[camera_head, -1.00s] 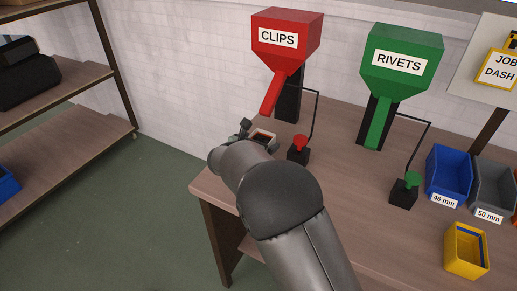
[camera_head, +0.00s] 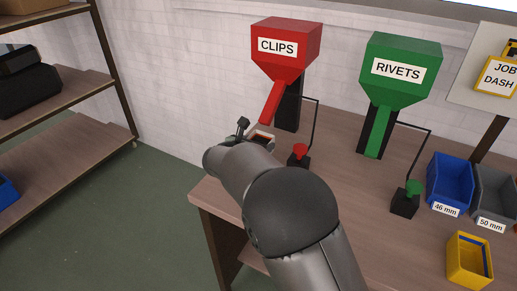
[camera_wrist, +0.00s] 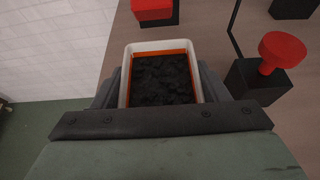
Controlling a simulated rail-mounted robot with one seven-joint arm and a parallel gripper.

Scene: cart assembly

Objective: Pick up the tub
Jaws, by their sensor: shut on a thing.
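The tub (camera_wrist: 161,47) is a small white-rimmed container with an orange inner edge. It holds a dark, lumpy heap of small pieces. My gripper (camera_wrist: 160,95) is shut on the tub, with a finger along each side of it in the wrist view. In the head view only part of the tub (camera_head: 262,138) shows beyond my arm, below the red CLIPS chute. Most of my gripper and the tub's lower part are hidden there. I cannot tell whether the tub's base touches the bench.
The red CLIPS dispenser (camera_head: 284,50) and its red-knobbed lever box (camera_head: 299,158) stand close by. The green RIVETS dispenser (camera_head: 400,68), a blue bin (camera_head: 450,184), a grey bin (camera_head: 493,194) and a yellow tub (camera_head: 470,260) are to the right. The bench's left edge is near my arm.

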